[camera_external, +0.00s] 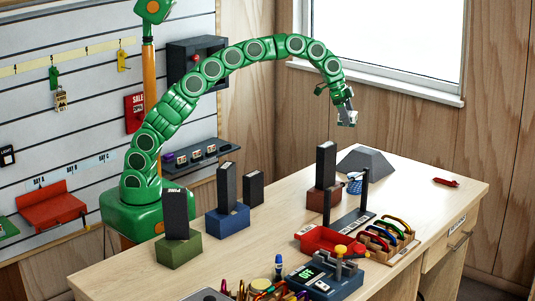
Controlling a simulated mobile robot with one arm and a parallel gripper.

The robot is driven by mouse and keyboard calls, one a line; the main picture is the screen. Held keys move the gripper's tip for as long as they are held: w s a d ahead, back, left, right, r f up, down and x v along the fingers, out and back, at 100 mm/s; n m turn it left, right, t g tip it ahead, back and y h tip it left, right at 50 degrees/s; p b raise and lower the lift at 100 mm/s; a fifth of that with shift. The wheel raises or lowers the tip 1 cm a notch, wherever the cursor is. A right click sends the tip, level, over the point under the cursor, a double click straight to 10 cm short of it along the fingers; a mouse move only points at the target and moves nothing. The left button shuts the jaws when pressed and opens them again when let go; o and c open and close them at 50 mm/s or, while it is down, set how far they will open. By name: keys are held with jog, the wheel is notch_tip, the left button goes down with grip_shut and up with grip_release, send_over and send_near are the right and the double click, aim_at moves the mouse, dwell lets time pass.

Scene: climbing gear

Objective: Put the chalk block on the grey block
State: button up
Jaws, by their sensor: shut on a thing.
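My gripper (347,118) hangs at the end of the green arm, high above the back of the table, fingers pointing down. It is shut on a small pale thing at its fingertips, which I take to be the chalk block; the fingers hide most of it. The grey block (366,161), a dark grey shape with sloping sides and a flat top, sits at the back of the table. My gripper is above it and a little to its left in the picture, clearly apart from it.
A brown block (321,202) with a tall dark slab stands left of the grey block. Blue (227,221) and green (178,250) blocks with slabs stand further left. A red tray (322,240) and coloured carabiners (388,232) lie in front. The right table end is mostly clear.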

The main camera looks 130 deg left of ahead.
aim_at(349, 114)
jog(key=shift+w+a+f, duration=0.35)
jog(key=shift+w+a, duration=0.1)
jog(key=shift+a, duration=0.1)
jog(key=shift+w+a+f, duration=0.3)
jog(key=shift+w+a, duration=0.15)
jog(key=shift+a, duration=0.05)
jog(key=shift+w+a+f, duration=0.55)
jog(key=shift+a+f, duration=0.05)
jog(key=shift+f, duration=0.35)
jog(key=shift+w+a+f, duration=0.55)
jog(key=shift+a+f, duration=0.1)
jog(key=shift+f, duration=0.3)
jog(key=shift+w+a+f, duration=0.55)
jog(key=shift+a+f, duration=0.05)
jog(key=shift+f, duration=0.35)
jog(key=shift+f, duration=0.1)
jog(key=shift+w+a+f, duration=0.1)
jog(key=shift+a+f, duration=0.05)
jog(key=shift+f, duration=1.45)
jog(key=shift+f, duration=0.15)
jog(key=o, duration=1.1)
jog(key=shift+o, duration=0.2)
